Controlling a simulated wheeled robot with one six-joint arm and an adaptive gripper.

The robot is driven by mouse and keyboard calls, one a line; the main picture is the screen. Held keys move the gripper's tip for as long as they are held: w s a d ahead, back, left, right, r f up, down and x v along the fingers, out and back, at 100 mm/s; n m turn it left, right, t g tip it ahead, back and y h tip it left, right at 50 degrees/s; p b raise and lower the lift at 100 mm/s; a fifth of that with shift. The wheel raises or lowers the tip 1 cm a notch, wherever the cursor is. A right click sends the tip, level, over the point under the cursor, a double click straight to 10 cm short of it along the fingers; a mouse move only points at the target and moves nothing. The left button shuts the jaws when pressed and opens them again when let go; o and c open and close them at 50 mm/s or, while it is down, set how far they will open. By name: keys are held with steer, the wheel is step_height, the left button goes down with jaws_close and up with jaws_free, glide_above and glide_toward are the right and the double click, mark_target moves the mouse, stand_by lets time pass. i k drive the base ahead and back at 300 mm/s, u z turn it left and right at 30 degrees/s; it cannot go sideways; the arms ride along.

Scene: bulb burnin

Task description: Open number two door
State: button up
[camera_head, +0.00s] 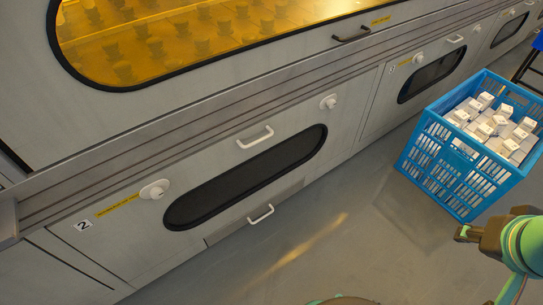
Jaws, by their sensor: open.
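The number two door (299,155) is a grey lower panel with a long dark oval window (245,178). It looks shut. A label with the digit 2 (83,225) is at its left, beside a yellow strip. A white round knob (155,189) is near its left end and another (328,102) near its upper right. A white handle (255,134) is above the window, and a second white handle (261,214) is on a small panel below it. My gripper (466,233) is at the lower right, apart from the door, open, with nothing seen in it.
A blue crate (430,172) of small white boxes stands on the floor at the right, close to my gripper. A similar door (432,76) is farther right. An amber window (190,35) lies above the ledge (200,118). The floor (330,235) before the door is clear.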

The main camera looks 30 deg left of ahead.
mark_target(128, 233)
steer(key=u, duration=1.4)
steer(key=k, duration=0.15)
steer(key=z, duration=0.3)
